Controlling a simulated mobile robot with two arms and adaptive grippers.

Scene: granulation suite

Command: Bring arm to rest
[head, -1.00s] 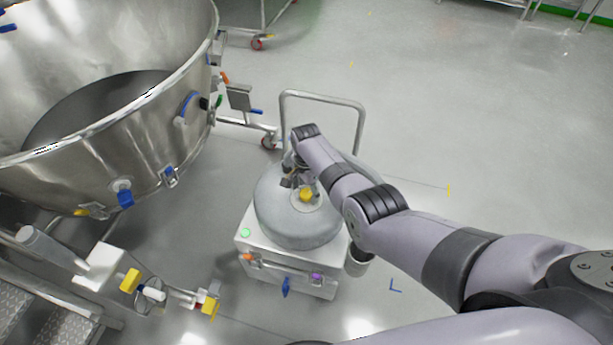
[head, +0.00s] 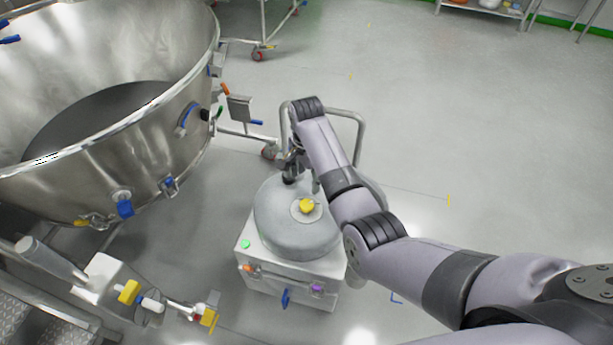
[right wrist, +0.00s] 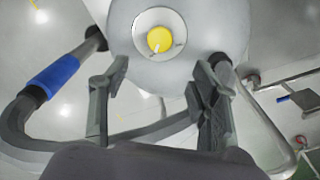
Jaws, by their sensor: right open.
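My right arm reaches in from the right in the head view. Its gripper (head: 302,178) hangs over the back of a rounded grey drum-like top (head: 275,222) on a white wheeled unit. In the right wrist view the gripper (right wrist: 160,95) has its two dark fingers spread wide, with nothing between them. A yellow knob (head: 307,205) on a pale round plate sits on the grey top. It also shows in the right wrist view (right wrist: 160,39), beyond the fingertips and apart from them. My left gripper does not show.
A large steel bowl (head: 172,110) with clamps stands at the left. The unit's metal push handle (head: 361,135) rises close behind my right gripper. Yellow-marked equipment (head: 130,292) is at the lower left. The floor (head: 480,120) at the upper right is clear.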

